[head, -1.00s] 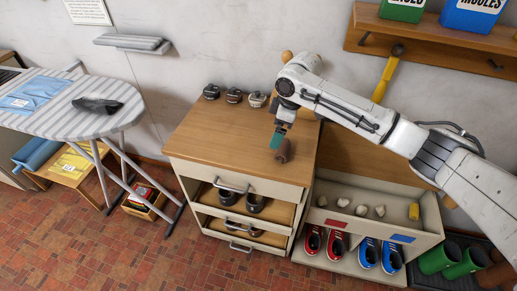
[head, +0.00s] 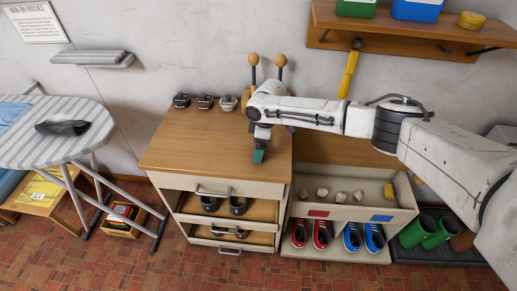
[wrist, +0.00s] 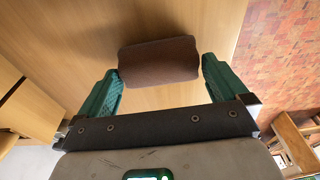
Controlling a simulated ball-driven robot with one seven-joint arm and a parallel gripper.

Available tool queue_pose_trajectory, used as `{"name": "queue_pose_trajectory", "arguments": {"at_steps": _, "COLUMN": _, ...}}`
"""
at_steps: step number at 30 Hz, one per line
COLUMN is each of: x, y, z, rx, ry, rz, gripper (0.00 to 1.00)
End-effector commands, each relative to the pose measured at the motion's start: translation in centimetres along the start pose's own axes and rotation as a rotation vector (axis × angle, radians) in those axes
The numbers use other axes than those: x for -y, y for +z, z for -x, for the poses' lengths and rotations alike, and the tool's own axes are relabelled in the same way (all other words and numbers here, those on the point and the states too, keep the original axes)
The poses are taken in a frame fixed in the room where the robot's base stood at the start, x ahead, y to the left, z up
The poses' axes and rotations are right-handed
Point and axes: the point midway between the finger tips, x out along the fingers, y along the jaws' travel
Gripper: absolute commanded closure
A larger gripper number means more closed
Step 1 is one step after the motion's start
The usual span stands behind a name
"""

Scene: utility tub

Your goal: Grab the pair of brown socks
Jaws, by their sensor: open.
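The brown socks (wrist: 160,60) are a rolled bundle on the wooden cabinet top, seen in the wrist view. My gripper (wrist: 160,70) is open, with one green finger at each side of the bundle. The fingertips reach alongside its near part, and a narrow gap shows at each side. The bundle looks free on the wood, not clamped. In the head view my gripper (head: 259,155) points down over the right part of the cabinet top (head: 195,150). The socks are hidden there by the gripper.
Two drawers with shoes (head: 210,204) are partly open below. An open bin (head: 350,215) with small pale items is at the right. An ironing board (head: 50,150) stands left. The cabinet top's left part is clear.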

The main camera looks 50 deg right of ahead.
Motion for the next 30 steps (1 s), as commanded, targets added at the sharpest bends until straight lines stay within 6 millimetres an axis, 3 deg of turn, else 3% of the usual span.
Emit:
{"name": "queue_pose_trajectory", "arguments": {"at_steps": 4, "x": -0.03, "y": 0.05, "z": -1.40, "rx": 0.001, "ry": 0.001, "rz": -0.002, "gripper": 0.00}}
{"name": "queue_pose_trajectory", "arguments": {"at_steps": 12, "x": -0.01, "y": 0.03, "z": -1.62, "rx": -0.001, "ry": 0.001, "rz": -0.001, "gripper": 0.01}}
{"name": "queue_pose_trajectory", "arguments": {"at_steps": 24, "x": -0.01, "y": 0.02, "z": -1.59, "rx": -0.001, "ry": 0.001, "rz": -0.001, "gripper": 0.39}}
{"name": "queue_pose_trajectory", "arguments": {"at_steps": 30, "x": -0.02, "y": 0.02, "z": -1.57, "rx": -0.001, "ry": 0.001, "rz": -0.001, "gripper": 0.39}}
